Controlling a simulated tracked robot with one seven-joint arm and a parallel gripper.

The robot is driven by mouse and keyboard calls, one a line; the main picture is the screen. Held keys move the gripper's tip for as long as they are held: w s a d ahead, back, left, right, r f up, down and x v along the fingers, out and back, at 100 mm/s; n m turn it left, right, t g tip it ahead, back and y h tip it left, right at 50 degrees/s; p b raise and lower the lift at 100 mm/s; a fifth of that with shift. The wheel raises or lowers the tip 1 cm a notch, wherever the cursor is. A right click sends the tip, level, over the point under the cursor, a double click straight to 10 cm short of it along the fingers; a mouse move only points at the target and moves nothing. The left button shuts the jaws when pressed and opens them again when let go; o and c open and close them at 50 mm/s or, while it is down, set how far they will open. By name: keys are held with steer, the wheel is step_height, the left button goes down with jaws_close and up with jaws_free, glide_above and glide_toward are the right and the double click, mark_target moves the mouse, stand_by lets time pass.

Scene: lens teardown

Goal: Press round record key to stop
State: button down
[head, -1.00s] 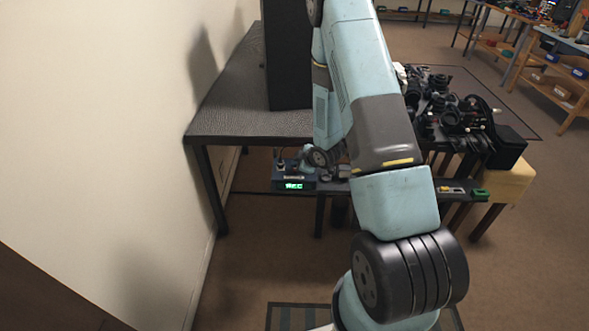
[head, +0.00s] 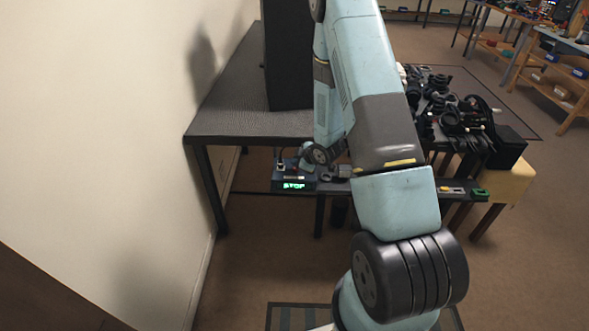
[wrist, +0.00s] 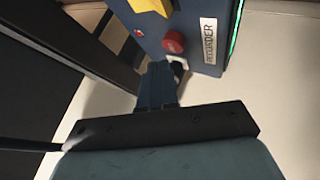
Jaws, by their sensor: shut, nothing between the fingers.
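The recorder is a dark blue box (head: 281,185) in the head view, and its green lit display (head: 293,186) reads STOP. In the wrist view the recorder's top (wrist: 200,62) carries a white RECORDER label (wrist: 209,41) and a round red key (wrist: 173,42). My gripper (wrist: 160,70) is shut and empty, with its fingertips at the recorder's edge close to the red key in the picture. I cannot tell whether they touch the key. In the head view my arm hides much of the gripper's surroundings.
A yellow part (wrist: 150,6) and a small red spot (wrist: 139,32) are also on the recorder's top. A grey table (head: 235,122) with a tall black block (head: 287,60) stands behind. Dark camera parts (head: 450,115) crowd the right. The wall is close on the left.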

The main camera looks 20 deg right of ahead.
steer(key=shift+r, duration=0.3)
steer(key=shift+r, duration=2.85)
